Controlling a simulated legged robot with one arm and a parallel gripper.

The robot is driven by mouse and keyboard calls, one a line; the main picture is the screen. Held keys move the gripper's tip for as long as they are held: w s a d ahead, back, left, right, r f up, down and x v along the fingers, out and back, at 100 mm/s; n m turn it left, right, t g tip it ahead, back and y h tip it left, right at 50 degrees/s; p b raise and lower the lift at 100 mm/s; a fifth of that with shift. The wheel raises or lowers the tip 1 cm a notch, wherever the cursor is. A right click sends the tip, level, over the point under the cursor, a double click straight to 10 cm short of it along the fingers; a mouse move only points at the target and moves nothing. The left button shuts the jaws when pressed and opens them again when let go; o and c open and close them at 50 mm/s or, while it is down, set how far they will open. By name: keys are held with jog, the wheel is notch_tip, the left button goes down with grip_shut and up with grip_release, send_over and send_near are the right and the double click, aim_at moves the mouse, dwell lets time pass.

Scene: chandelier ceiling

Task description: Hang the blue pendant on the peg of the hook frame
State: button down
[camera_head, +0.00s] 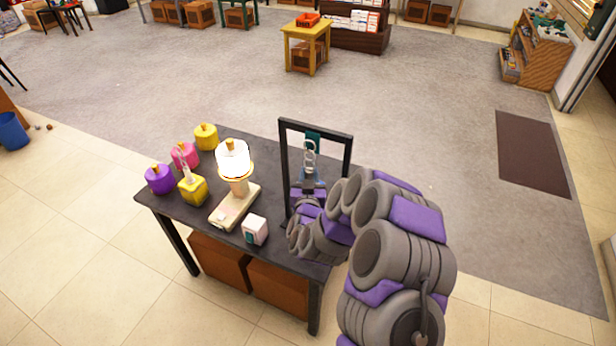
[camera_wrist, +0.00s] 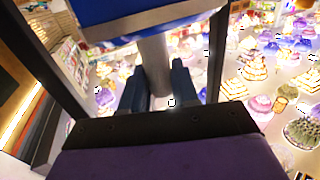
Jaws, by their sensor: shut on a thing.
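The hook frame (camera_head: 348,160) is a dark upright rectangle at the right side of the black table. A teal piece (camera_head: 314,136) shows at the top middle of its opening; I cannot make out the peg clearly. My gripper (camera_head: 311,184) is in front of the frame's opening, shut on the blue pendant (camera_wrist: 150,22). Whether the loops touch the peg cannot be told.
The table (camera_head: 178,212) also holds a lit lamp (camera_head: 235,190), a small white block (camera_head: 255,230), and several purple, pink and yellow pots at the left. Brown boxes (camera_head: 280,285) sit beneath.

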jog(key=shift+f, duration=0.5)
jog(key=shift+f+b, duration=0.15)
jog(key=shift+b, duration=0.15)
dwell(0.4)
dwell(0.4)
